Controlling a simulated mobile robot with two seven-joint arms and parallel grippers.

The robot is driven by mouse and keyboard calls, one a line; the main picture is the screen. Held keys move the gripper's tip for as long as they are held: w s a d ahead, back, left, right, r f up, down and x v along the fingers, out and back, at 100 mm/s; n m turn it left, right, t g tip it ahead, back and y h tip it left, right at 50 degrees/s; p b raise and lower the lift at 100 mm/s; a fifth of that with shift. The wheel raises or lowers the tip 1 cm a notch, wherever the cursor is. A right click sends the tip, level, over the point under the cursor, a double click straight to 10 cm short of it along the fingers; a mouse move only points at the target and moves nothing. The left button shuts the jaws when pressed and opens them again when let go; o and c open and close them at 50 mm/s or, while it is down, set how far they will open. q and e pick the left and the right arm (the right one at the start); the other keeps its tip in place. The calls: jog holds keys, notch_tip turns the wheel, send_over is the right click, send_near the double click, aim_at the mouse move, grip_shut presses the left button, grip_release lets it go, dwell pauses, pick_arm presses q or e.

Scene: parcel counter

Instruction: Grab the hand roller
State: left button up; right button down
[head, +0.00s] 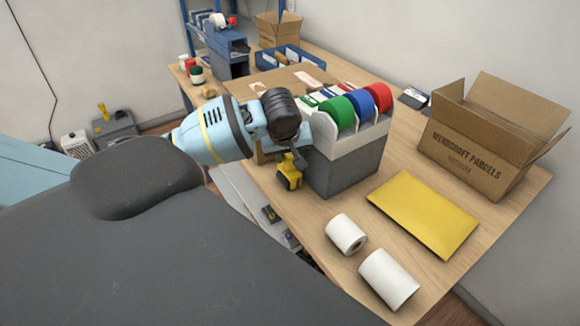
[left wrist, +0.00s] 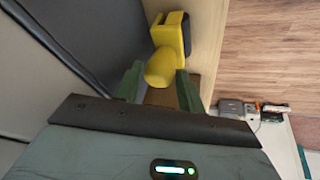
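The hand roller (head: 290,173) is yellow with a dark face, beside the left side of the grey tape dispenser near the counter edge. In the left wrist view the yellow roller (left wrist: 165,58) has its rounded handle end between my fingertips. Whether the roller rests on the counter is unclear. My right gripper is not in view.
The grey tape dispenser (head: 345,165) with several coloured rolls stands close beside the gripper. Two white rolls (head: 346,234) and a yellow envelope (head: 422,214) lie toward the front. An open cardboard box (head: 470,150) is at the right.

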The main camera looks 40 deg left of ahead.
pick_arm(q)
jog(key=c, duration=0.8)
grip_shut()
jog(key=shift+r, duration=0.8)
notch_tip(320, 180, up, 2)
jog(key=shift+r, duration=0.1)
jog(key=s+a, duration=0.7)
jog(key=s, duration=0.3)
jog(key=shift+s+a+r, duration=0.35)
jog(key=shift+a+r, duration=0.05)
jog(key=shift+r, duration=0.05)
jog(key=shift+s+d, duration=0.1)
jog(key=shift+s, duration=0.05)
